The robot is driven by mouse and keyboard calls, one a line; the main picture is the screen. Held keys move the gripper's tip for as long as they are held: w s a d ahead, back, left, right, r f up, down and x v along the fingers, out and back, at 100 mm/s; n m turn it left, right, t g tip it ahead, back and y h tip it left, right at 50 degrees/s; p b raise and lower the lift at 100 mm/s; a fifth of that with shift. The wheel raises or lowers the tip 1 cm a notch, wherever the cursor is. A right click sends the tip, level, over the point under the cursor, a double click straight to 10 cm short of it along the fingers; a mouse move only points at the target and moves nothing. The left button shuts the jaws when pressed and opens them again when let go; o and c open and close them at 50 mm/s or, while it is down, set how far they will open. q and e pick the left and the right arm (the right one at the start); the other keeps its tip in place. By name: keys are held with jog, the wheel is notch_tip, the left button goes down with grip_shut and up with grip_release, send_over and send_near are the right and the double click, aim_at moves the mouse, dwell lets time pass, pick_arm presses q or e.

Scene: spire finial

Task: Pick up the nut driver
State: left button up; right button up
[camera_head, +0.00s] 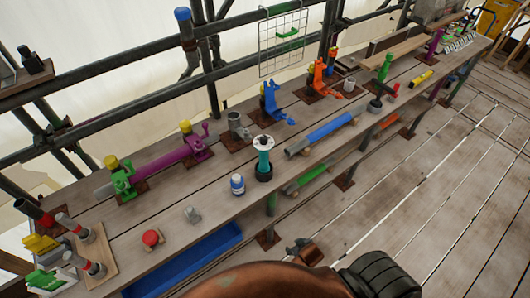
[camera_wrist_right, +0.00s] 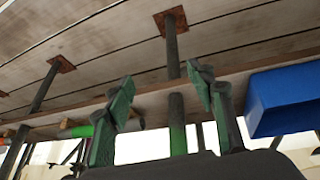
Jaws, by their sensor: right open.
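I cannot tell for sure which piece is the nut driver. A teal upright tool (camera_head: 264,160) with a white top and black base stands near the bench's front edge in the head view. A green-handled upright piece (camera_head: 384,68) stands farther right. My left gripper is out of view.
The long plank bench (camera_head: 120,245) carries clamps, a blue tube (camera_head: 328,133), a blue-white bottle (camera_head: 237,185) and a red knob (camera_head: 152,239). A blue tray (camera_head: 190,262) sits below its front edge; it also shows in the wrist view (camera_wrist_right: 285,98). The floor at right is clear.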

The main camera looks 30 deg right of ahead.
jog(key=w+d+r+m+t+h+p, duration=0.1)
jog(key=w+d+r+t+p, duration=0.15)
jog(key=w+r, duration=0.65)
jog(key=w+d+r+m+t+h+p, duration=0.15)
jog(key=w+r+t, duration=0.3)
jog(key=r, duration=0.95)
jog(key=n+t+y+p, duration=0.2)
jog(key=t+y, duration=0.1)
jog(key=t, duration=0.3)
send_near(266, 154)
jog(key=w, duration=1.2)
jog(key=shift+w+d+p, duration=0.15)
jog(key=shift+d+p, duration=0.2)
jog(key=shift+p, duration=0.05)
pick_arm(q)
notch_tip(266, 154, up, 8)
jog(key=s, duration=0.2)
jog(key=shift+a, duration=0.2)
pick_arm(e)
jog(key=shift+c, duration=0.4)
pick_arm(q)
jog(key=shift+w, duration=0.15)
pick_arm(e)
grip_shut()
jog(key=shift+r, duration=0.2)
